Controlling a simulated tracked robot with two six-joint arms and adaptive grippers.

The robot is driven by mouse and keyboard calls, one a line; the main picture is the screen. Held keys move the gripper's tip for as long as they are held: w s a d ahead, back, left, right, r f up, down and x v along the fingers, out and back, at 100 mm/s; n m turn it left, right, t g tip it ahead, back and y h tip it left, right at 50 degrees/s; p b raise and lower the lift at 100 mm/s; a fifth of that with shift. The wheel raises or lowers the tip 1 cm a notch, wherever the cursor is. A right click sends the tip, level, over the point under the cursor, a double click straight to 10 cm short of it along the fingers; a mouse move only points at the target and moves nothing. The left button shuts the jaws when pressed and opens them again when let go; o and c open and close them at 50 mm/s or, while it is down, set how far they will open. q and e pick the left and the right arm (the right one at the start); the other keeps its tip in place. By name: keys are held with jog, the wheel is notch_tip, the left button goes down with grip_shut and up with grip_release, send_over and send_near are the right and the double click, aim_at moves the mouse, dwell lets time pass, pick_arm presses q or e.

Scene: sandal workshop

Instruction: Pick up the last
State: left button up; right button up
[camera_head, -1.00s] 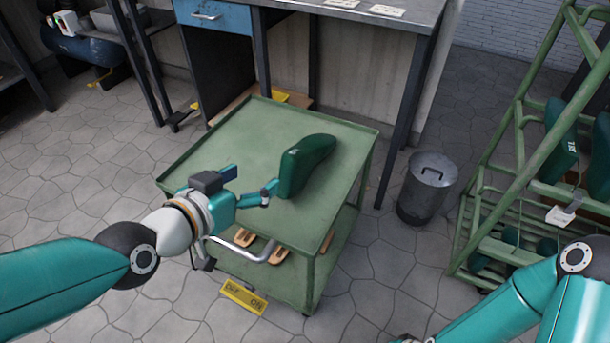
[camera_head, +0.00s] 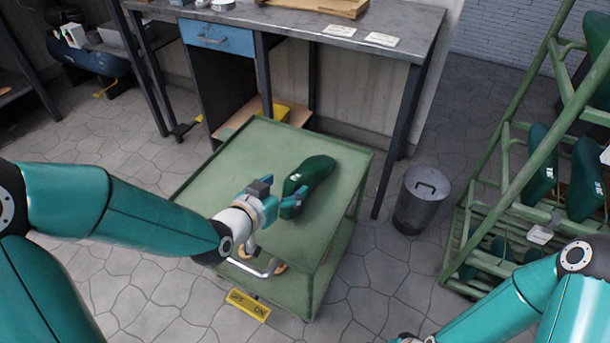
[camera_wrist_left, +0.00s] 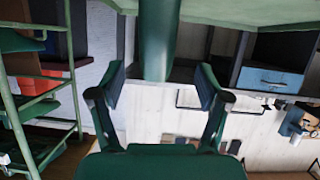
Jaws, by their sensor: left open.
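The dark green last (camera_head: 308,176) lies on the green top of the trolley (camera_head: 240,155), with its near end towards me. My left gripper (camera_head: 292,205) is at that near end, low over the trolley top. In the left wrist view the fingers (camera_wrist_left: 160,88) stand wide apart, with nothing clamped. The last (camera_wrist_left: 158,40) shows there between and just beyond the fingertips, lined up with the gap. I cannot tell whether a finger touches it. My right arm enters at lower right; its gripper is outside the frame.
A metal bin (camera_head: 421,200) stands right of the trolley. A green rack (camera_head: 505,170) at right holds several dark green lasts. A workbench (camera_head: 330,30) with a blue drawer (camera_head: 217,34) stands behind. A yellow OFF/ON floor plate (camera_head: 248,305) lies in front of the trolley.

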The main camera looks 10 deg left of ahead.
aim_at(298, 175)
pick_arm(q)
jog(key=x, duration=0.1)
jog(key=b+x, duration=0.1)
jog(key=x, duration=0.3)
jog(key=shift+w+f, duration=0.15)
jog(key=shift+f, duration=0.2)
jog(key=shift+w+d+f+b, duration=0.1)
jog(key=shift+w+d+b, duration=0.2)
jog(key=shift+w, duration=0.3)
jog(key=shift+a, duration=0.1)
jog(key=c, duration=1.2)
jog(key=shift+c, duration=0.2)
